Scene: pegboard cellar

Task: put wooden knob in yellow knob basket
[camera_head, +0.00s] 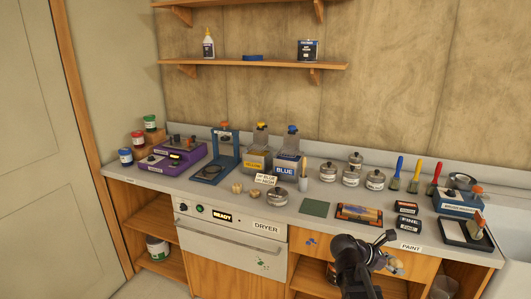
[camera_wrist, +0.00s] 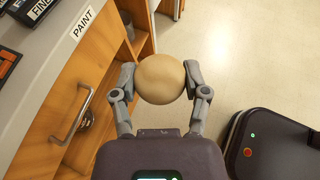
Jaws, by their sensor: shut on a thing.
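A round pale wooden knob (camera_wrist: 160,79) sits between the two fingers of my gripper (camera_wrist: 160,84), which is shut on it in the wrist view. In the head view my gripper (camera_head: 387,260) is in front of the counter's edge at the lower right, with part of the knob (camera_head: 397,268) showing. A container labelled YELLOW (camera_head: 257,162), with an orange-yellow top, stands at the back middle of the counter, left of one labelled BLUE (camera_head: 287,169). Its inside cannot be made out.
Small pale wooden pieces (camera_head: 237,188) and a small sign (camera_head: 266,179) stand in front of the YELLOW container. A round metal tin (camera_head: 278,197), purple machine (camera_head: 175,155) and blue press (camera_head: 222,155) are near. Below my gripper are open shelves and an orange drawer front (camera_wrist: 75,110).

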